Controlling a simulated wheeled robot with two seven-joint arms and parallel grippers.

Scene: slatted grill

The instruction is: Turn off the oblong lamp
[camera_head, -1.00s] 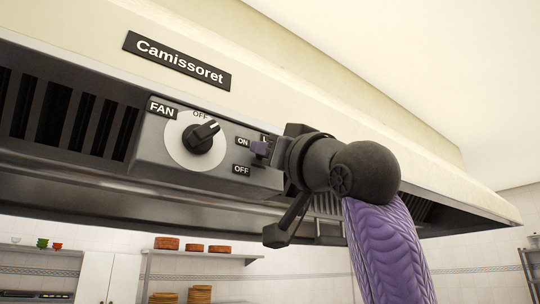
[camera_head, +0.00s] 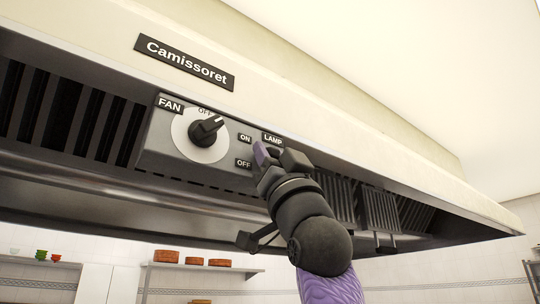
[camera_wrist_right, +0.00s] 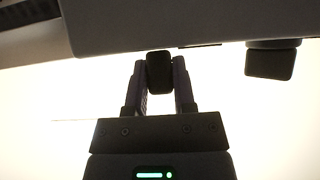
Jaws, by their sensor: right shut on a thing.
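The range hood's control panel (camera_head: 160,150) carries a lamp control under the LAMP label (camera_head: 272,139), with an ON label (camera_head: 245,138) above an OFF label (camera_head: 243,163). My right gripper (camera_head: 264,154) is at the lamp control, its purple fingertips close to the ON label. It hides the control in the head view. In the right wrist view, a dark rounded block (camera_wrist_right: 159,73), apparently the lamp switch, sits between the two fingers, which are shut on it. The lamp itself is not clearly seen. My left gripper is out of view.
The fan knob (camera_head: 206,131) is just left of my right gripper, and a dark block shows right of the fingers in the wrist view (camera_wrist_right: 270,59). Hood filters (camera_head: 340,199) lie to the right. A shelf with dishes (camera_head: 205,266) stands behind, below.

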